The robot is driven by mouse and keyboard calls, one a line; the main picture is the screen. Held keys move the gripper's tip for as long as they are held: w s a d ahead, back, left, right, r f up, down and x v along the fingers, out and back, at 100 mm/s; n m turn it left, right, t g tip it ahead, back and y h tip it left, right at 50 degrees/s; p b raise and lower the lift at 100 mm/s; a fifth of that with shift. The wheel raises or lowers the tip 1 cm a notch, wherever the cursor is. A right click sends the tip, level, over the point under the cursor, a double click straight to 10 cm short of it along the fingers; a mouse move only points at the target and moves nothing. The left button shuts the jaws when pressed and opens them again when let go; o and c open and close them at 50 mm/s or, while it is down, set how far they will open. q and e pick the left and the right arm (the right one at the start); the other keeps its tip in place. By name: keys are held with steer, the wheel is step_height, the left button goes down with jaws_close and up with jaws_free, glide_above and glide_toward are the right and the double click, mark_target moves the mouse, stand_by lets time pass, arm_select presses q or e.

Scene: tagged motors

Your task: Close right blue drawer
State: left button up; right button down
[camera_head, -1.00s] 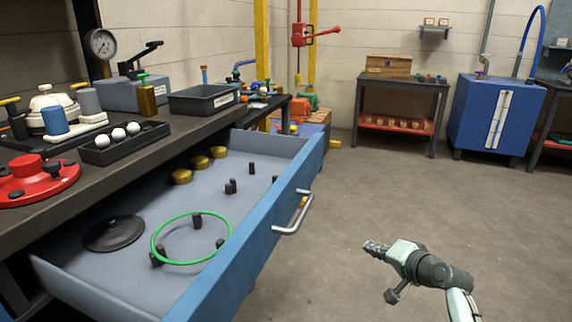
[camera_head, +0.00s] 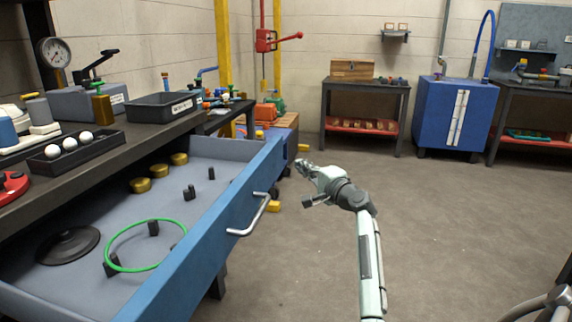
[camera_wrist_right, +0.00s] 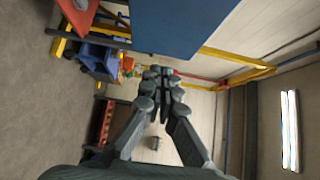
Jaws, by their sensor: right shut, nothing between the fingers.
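The blue drawer (camera_head: 196,262) is pulled far out from under the dark workbench in the head view. Its metal bar handle (camera_head: 250,217) sits on its front face. A green ring, black pegs, a black disc and gold knobs lie inside it. My right gripper (camera_head: 302,166) is shut and empty, in the air to the right of the drawer front's far end, apart from the handle. In the right wrist view its fingers (camera_wrist_right: 160,72) are together, and a blue panel (camera_wrist_right: 175,25), probably the drawer front, shows at the top. My left gripper is not in view.
The workbench top (camera_head: 100,150) carries a grey bin (camera_head: 163,104), a tray of white balls (camera_head: 72,150) and a gauge (camera_head: 54,53). A blue cabinet (camera_head: 430,115) and a side table (camera_head: 330,88) stand by the back wall.

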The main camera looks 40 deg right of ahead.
steer(key=w, duration=0.1)
steer(key=w+a, duration=0.2)
steer(key=shift+w, duration=0.25)
steer(key=shift+w+a, duration=0.25)
steer(key=shift+w, duration=0.15)
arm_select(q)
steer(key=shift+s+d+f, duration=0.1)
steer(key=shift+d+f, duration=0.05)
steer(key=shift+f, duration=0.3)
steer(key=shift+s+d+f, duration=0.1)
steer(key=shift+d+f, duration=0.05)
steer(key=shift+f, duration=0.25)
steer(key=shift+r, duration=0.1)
